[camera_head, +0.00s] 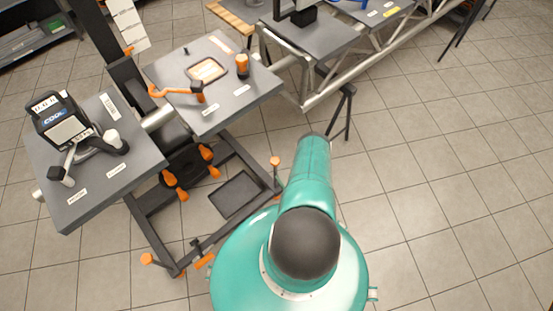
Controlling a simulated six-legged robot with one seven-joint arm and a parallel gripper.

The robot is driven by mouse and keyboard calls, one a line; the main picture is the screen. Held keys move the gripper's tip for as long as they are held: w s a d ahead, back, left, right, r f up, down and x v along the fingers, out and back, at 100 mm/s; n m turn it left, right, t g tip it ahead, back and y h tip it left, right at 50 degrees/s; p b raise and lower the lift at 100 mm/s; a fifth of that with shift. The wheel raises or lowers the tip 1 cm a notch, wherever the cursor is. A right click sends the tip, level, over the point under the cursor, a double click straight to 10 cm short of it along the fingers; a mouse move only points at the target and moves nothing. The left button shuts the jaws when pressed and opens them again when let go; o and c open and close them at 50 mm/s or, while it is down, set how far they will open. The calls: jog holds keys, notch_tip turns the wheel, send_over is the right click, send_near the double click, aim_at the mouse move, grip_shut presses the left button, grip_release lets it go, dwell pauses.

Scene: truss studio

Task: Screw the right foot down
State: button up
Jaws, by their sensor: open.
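A dark wheeled-stand-like base frame (152,236) lies on the floor at the lower left, under two grey tabletops. An orange knob (275,161) stands upright at its right end; it is the rightmost orange-topped foot in view. Another orange knob (147,259) is at the front left corner. An orange part (204,262) sits beside a black piece near the front corner. Whether any foot touches the floor is too small to tell. My teal arm rises from my body at the bottom centre, and my gripper is not visible.
The left tabletop (68,212) holds a black device (62,122) and a dark-handled tool. The middle tabletop (217,119) holds an orange tool (177,90) and an orange-topped cylinder (242,66). A metal truss (345,78) with a black tripod stands behind. The tiled floor (450,170) at right is clear.

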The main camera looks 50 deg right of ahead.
aim_at(277, 164)
jog(key=x, duration=0.9)
jog(key=shift+w+d, duration=0.1)
jog(key=shift+w, duration=0.25)
jog(key=c, duration=1)
jog(key=shift+o, duration=0.2)
jog(key=shift+m+g+h, duration=0.4)
jog(key=shift+m+h, duration=0.4)
jog(key=shift+h, duration=0.4)
jog(key=o, duration=1)
jog(key=shift+c, duration=0.2)
jog(key=shift+s, duration=0.15)
